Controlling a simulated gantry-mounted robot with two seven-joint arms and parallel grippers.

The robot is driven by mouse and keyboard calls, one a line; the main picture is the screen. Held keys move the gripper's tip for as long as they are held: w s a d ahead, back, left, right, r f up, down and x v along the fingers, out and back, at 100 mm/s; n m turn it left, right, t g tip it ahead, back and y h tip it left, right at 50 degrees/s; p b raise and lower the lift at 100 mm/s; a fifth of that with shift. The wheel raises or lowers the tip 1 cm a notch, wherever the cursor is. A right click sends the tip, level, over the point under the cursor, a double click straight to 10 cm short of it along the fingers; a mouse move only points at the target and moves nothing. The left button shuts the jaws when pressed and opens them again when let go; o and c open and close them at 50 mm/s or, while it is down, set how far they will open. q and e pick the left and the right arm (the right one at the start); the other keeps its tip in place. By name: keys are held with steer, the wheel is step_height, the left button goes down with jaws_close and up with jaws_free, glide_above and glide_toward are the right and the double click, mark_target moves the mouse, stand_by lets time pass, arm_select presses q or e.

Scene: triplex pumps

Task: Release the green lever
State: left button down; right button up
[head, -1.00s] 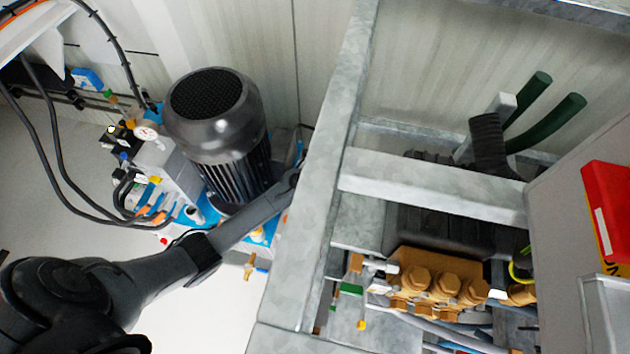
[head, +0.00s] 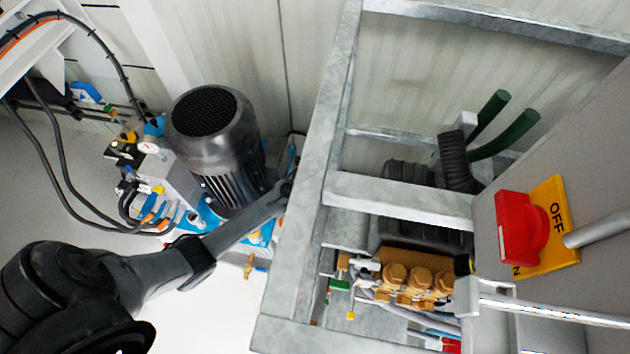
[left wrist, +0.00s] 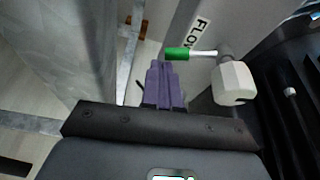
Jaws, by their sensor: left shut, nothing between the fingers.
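The green lever (left wrist: 177,54) shows in the left wrist view as a short green grip on a pale metal stem. The stem runs right to a whitish hexagonal fitting (left wrist: 233,83). My left gripper (left wrist: 163,66) has purple fingers shut together with nothing between them. Their tips are just below the grip's left end in the picture; I cannot tell whether they touch it. In the head view my left arm reaches from the left to the grey frame, and its gripper is hidden there. A small green handle (head: 340,285) shows beside the brass pump block (head: 405,280). My right gripper is not in view.
A galvanized frame post (head: 318,150) stands right beside my left arm's end. A dark motor (head: 215,120) stands behind that arm. A red switch (head: 520,228) on a yellow plate marked OFF is at the right. A FLOW label (left wrist: 198,32) is close behind the green lever.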

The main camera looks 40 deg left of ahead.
arm_select(q)
steer(key=s+d+m+h+p, duration=0.3)
steer(key=s+m+p, duration=0.2)
steer(key=m+p, duration=0.4)
steer(key=shift+m+t+h, duration=0.3)
steer(key=shift+m+h, duration=0.1)
steer(key=shift+m, duration=0.6)
steer(key=shift+s, duration=0.15)
steer(key=shift+p, duration=0.3)
steer(key=d+p+v, duration=0.1)
steer(key=p+v, duration=0.9)
steer(key=p, duration=0.1)
steer(key=shift+a, duration=0.35)
